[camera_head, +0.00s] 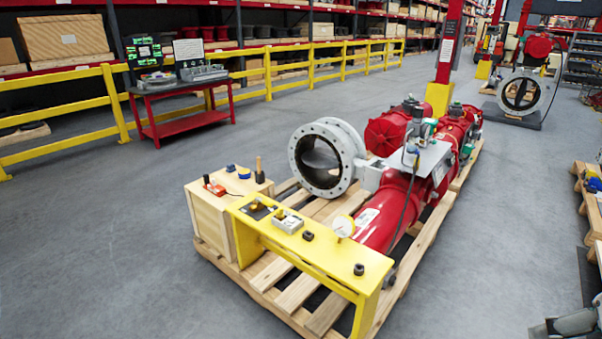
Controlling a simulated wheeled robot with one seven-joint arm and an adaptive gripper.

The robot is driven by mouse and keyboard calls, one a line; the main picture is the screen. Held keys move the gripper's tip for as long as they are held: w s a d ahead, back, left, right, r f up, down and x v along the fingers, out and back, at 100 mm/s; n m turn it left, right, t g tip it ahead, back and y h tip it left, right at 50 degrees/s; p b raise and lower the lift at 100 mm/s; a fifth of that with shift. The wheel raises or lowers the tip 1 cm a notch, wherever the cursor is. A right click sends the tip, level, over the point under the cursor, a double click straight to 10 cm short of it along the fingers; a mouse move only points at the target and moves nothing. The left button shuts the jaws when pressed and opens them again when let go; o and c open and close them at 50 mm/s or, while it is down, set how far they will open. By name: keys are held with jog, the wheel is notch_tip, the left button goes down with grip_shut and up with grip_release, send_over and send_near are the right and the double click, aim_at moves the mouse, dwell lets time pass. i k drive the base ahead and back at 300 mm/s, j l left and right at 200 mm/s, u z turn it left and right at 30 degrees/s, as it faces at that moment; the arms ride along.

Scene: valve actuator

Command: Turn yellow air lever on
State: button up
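A yellow bench-like panel (315,262) stands at the front of a wooden pallet. On its top left is a black plate (257,211) with a small yellowish part. Beside it is a light grey box (288,223) with a small yellow part on it. Either yellow part could be the air lever; they are too small to tell which, or how a lever is turned. A white round gauge (344,226) stands further right on the panel, with dark knobs nearby. A grey piece of my arm shows at the bottom right, well apart from the panel. My gripper is not clearly seen.
A red actuator (385,215) with a grey flanged valve (322,160) lies behind the panel on the pallet (270,270). A wooden box (215,220) with small tools adjoins the panel's left. Grey floor is clear in front. A yellow railing (300,68) runs behind.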

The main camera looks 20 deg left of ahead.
aim_at(266, 202)
jog(key=u, duration=0.95)
jog(key=i+z, duration=0.2)
jog(key=i, duration=0.6)
jog(key=i+z, duration=0.25)
jog(key=i, duration=0.5)
